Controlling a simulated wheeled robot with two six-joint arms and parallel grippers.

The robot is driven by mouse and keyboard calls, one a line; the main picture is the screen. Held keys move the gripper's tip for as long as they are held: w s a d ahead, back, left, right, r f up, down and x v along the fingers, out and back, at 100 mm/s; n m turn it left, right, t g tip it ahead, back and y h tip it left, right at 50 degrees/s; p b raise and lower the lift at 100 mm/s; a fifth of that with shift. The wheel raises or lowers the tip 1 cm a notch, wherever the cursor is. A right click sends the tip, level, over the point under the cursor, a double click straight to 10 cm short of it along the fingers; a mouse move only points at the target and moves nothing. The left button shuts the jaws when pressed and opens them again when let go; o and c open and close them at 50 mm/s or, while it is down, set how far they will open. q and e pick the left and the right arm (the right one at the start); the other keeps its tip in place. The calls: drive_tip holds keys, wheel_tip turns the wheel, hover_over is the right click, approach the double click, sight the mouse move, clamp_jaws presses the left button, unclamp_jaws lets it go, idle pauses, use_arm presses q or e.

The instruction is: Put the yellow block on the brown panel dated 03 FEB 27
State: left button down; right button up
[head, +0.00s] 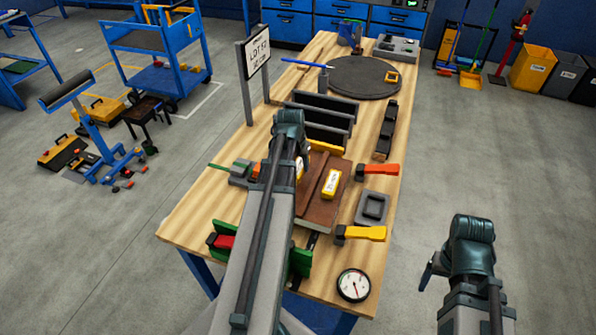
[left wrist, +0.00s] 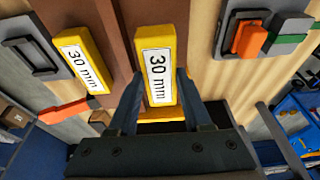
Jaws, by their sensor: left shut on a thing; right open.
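A yellow block marked 30 mm (left wrist: 157,55) is between the fingers of my left gripper (left wrist: 158,82), which is shut on it. The block is over or on brown panel surface (left wrist: 122,30); I cannot tell whether it touches. In the head view my left arm mostly hides this gripper and block. A second yellow block (head: 331,184) lies on the brown panel (head: 316,213); it also shows in the left wrist view (left wrist: 82,60). No 03 FEB 27 date is readable. My right gripper (head: 431,270) is off the table at the right, mostly hidden by its wrist, open and apart from everything.
A sign (head: 257,52) and a round dark disc (head: 350,77) are further back.

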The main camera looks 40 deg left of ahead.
sight(297, 167)
use_arm(q)
wheel_tip(297, 167, down, 4)
drive_tip(key=b, duration=0.3)
drive_tip(key=shift+a+b, duration=0.15)
drive_tip(key=shift+b, duration=0.2)
drive_tip(key=shift+r, duration=0.15)
drive_tip(key=shift+c, duration=1.7)
unclamp_jaws()
drive_tip(key=p+v, duration=1.2)
drive_tip(key=shift+r, duration=0.15)
